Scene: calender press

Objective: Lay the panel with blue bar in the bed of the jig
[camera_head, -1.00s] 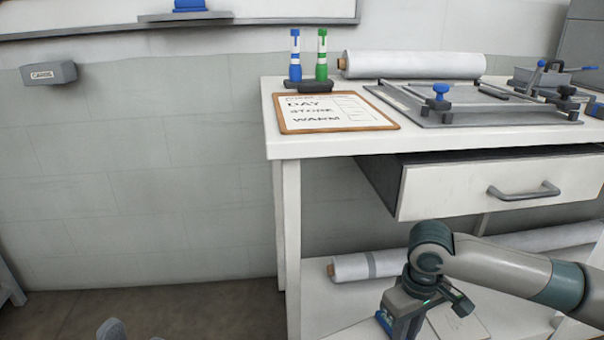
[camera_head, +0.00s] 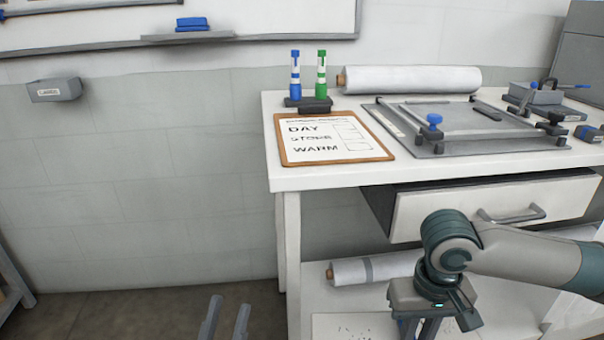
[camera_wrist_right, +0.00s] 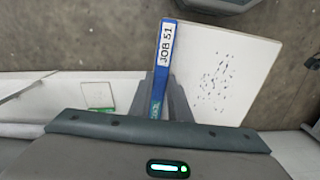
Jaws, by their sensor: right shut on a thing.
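The panel with blue bar is a white sheet with dark specks (camera_wrist_right: 220,75); its blue bar (camera_wrist_right: 159,75) reads "JOB 51". My right gripper (camera_wrist_right: 160,95) is shut on the blue bar. In the head view the panel (camera_head: 352,326) shows low, beside the right gripper (camera_head: 418,328), below the bench top; its lower part is cut off by the frame. The jig (camera_head: 465,118) lies on the bench top, a grey plate with rails, clamps and a blue knob; its bed looks empty. My left gripper (camera_head: 225,320) is open and empty at the bottom edge, left of the bench.
The drawer (camera_head: 500,208) under the bench top is partly open, above my right gripper. A clipboard (camera_head: 330,138), two markers in a stand (camera_head: 308,104) and a white roll (camera_head: 410,79) share the bench top. Another panel with a green bar (camera_wrist_right: 97,95) lies lower down.

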